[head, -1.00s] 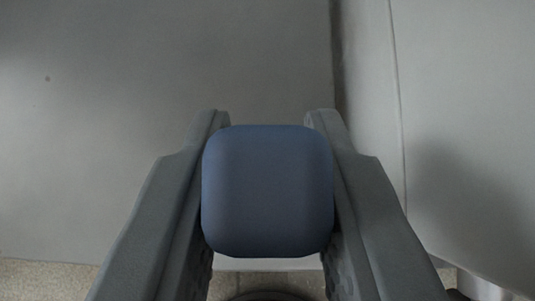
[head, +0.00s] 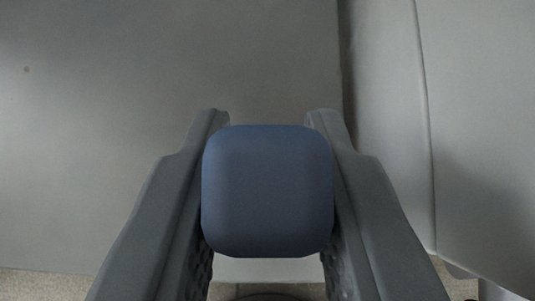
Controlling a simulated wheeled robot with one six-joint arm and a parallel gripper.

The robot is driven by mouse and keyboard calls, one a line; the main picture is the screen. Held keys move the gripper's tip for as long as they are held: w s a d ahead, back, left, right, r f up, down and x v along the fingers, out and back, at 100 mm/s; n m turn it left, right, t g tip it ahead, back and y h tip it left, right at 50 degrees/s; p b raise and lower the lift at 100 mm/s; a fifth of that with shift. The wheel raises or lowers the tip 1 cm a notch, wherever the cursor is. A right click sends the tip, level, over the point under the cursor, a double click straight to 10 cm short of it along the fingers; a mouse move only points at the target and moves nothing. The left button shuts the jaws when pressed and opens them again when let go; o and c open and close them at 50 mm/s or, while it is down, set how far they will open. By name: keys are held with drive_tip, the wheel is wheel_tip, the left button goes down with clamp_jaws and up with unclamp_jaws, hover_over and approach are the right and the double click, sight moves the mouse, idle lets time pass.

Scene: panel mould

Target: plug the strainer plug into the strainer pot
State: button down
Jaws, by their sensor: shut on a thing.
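My gripper (head: 267,122) is in the middle of the head view. Its two grey fingers are shut on a blue block with rounded corners (head: 267,190), which I take to be the strainer plug. The block fills the space between the fingers, and its far side is hidden. I cannot make out the strainer pot. A dark rounded rim (head: 272,297) shows only as a sliver at the bottom edge, and I cannot tell what it belongs to.
A large plain grey panel (head: 130,130) fills the left and middle behind the gripper. A paler panel with a seam (head: 385,120) stands at the right, past a dark gap. A strip of speckled floor (head: 50,285) shows along the bottom.

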drive_tip(key=shift+f, duration=0.75)
drive_tip(key=c, duration=1.1)
unclamp_jaws()
drive_tip(key=v, duration=1.7)
drive_tip(key=shift+s+r, duration=0.1)
drive_tip(key=shift+s, duration=0.05)
drive_tip(key=shift+s, duration=0.1)
drive_tip(key=s+r+t, duration=0.2)
drive_tip(key=s, duration=0.6)
drive_tip(key=s+r+t, duration=0.2)
drive_tip(key=s+t, duration=0.1)
drive_tip(key=s, duration=0.6)
drive_tip(key=s+r+t, duration=0.2)
drive_tip(key=s+t, duration=0.1)
drive_tip(key=s, duration=0.5)
drive_tip(key=shift+s+r, duration=0.15)
drive_tip(key=shift+r, duration=0.2)
